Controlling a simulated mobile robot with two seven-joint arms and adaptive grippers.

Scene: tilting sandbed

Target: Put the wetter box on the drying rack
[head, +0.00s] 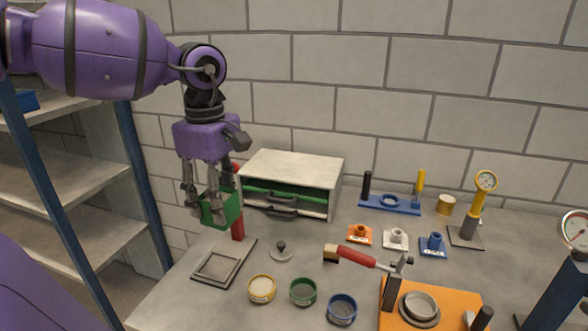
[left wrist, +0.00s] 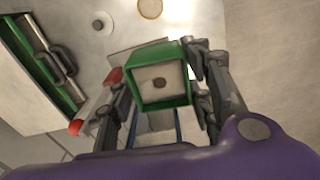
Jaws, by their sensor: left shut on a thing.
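My left gripper (head: 208,212) is shut on a green open-ended box (head: 228,204) and holds it above the left part of the bench, left of the white cabinet. In the left wrist view the green box (left wrist: 187,96) sits between the fingers of the gripper (left wrist: 165,95). Its pale inside has a dark spot in the middle; I cannot tell how wet it is. A shelf rack with blue posts (head: 50,185) and pale shelves stands at the far left. No label tells me if this is the drying rack. My right gripper is not in view.
The white cabinet (head: 292,166) holds green trays with dark handles. A square-framed stand (head: 205,281) with a red post is close to the box. The lower shelves look empty.

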